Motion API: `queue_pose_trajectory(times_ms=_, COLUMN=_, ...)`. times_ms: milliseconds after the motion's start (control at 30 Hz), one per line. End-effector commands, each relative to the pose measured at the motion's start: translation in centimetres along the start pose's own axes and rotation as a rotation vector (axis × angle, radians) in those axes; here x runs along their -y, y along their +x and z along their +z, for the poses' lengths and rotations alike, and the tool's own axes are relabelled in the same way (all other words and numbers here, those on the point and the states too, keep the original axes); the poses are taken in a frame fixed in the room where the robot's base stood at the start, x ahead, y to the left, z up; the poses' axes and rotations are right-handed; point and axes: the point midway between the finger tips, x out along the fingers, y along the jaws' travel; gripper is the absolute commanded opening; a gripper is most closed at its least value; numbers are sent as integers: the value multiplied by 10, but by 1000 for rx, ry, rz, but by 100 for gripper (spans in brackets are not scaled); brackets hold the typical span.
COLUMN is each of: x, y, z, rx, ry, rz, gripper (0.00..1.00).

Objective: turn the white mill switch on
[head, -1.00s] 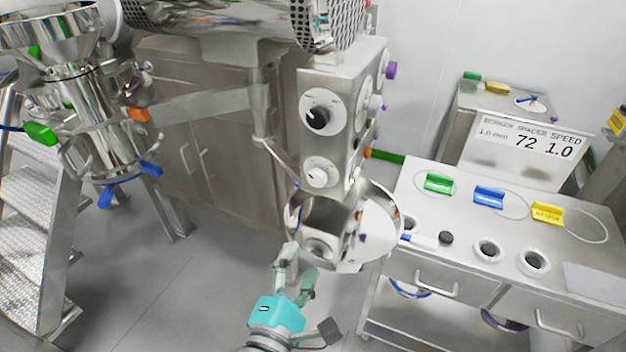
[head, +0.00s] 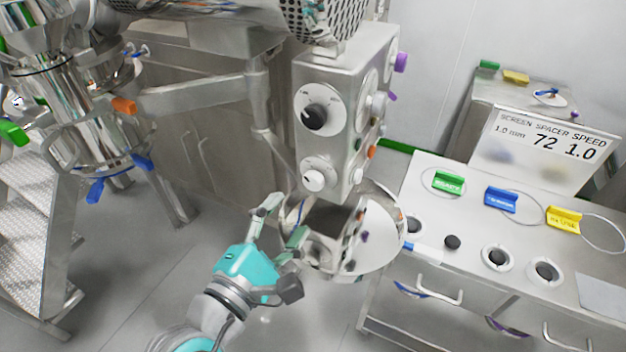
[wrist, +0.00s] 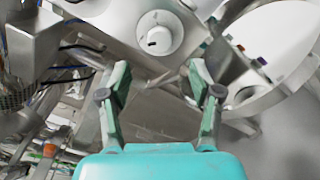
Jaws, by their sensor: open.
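The white mill switch (head: 314,180) is a round white knob on a pale disc, low on the front of the steel control box (head: 344,85). A larger black knob (head: 315,117) sits above it. In the wrist view the white switch (wrist: 159,40) shows a short dark mark and lies beyond and between the fingertips. My gripper (head: 280,222) has a teal body and grey-green fingers. It is open and empty, below and a little left of the switch, and apart from it. In the wrist view my gripper (wrist: 158,75) has its fingers spread.
A round steel bowl (head: 385,240) is just right of my gripper, below the box. A steel bench (head: 480,225) with green, blue and yellow tags stands at the right, with a sign (head: 545,140) behind. Steel steps (head: 40,230) stand at the left. Open floor lies between.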

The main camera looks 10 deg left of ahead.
Motion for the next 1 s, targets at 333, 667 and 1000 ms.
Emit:
queue_pose_trajectory(times_ms=333, x=0, y=62, z=1, rx=3, ry=0, rz=-1, gripper=64)
queue_pose_trajectory(times_ms=667, x=0, y=89, z=0, rx=0, ry=1, rz=0, gripper=64)
queue_pose_trajectory(times_ms=1000, x=0, y=90, z=0, rx=0, ry=1, rz=0, gripper=52)
